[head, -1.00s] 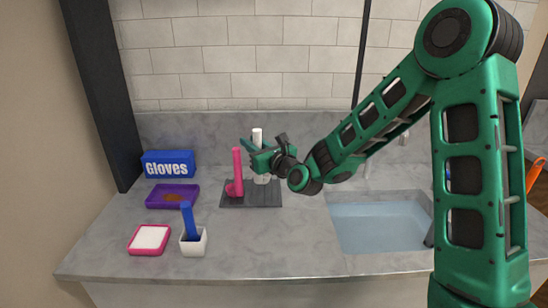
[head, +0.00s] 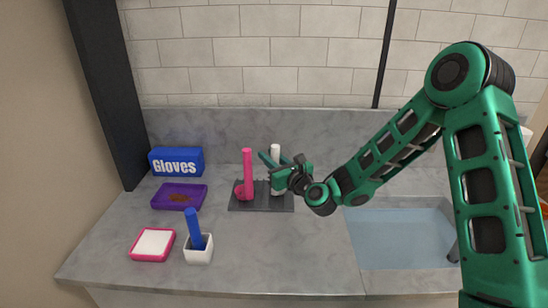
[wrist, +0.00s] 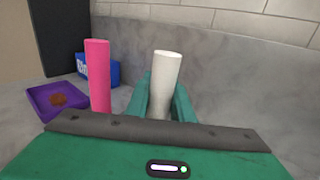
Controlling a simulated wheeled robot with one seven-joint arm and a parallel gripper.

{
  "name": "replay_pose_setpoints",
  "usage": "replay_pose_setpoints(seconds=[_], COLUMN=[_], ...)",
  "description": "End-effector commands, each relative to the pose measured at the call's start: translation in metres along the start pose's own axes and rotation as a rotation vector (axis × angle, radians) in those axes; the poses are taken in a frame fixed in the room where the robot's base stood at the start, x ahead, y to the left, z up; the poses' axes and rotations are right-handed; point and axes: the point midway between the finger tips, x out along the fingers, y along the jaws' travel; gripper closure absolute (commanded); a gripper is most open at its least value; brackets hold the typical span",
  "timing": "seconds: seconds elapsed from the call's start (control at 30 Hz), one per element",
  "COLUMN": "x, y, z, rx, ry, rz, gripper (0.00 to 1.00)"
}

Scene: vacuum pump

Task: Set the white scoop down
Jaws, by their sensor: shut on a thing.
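The white scoop (head: 275,156) stands upright, with its handle pointing up, at the dark grey rack (head: 262,205) on the counter. My gripper (head: 273,168) is shut around its white handle. In the wrist view the white handle (wrist: 164,80) is between my two green fingers (wrist: 161,98). The scoop's lower end is mostly hidden by my gripper, and I cannot tell whether it touches the rack. A pink scoop (head: 247,175) stands upright on the left part of the same rack and also shows in the wrist view (wrist: 98,75).
A blue gloves box (head: 176,161), a purple tray (head: 180,195) with brown contents, a pink-rimmed white dish (head: 153,244) and a white cup (head: 198,254) holding a blue-handled thing (head: 194,228) stand left. A sink (head: 400,236) is at the right. The front middle counter is clear.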

Motion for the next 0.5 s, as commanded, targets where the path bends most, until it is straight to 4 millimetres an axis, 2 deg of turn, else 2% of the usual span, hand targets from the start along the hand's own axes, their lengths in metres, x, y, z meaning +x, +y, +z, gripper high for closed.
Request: replay_pose_setpoints(seconds=[0.27,0.3,0.37,0.5], x=[0.0013,0.0014,0.0016,0.0017], y=[0.0037,0.0043,0.005,0.0058], z=[-0.0017,-0.0024,-0.0019,-0.0016], rx=[0.001,0.001,0.001,0.0], ry=[0.0,0.0,0.0,0.0], rz=[0.004,0.005,0.006,0.007], gripper=[1.0,0.77,0.62,0.6])
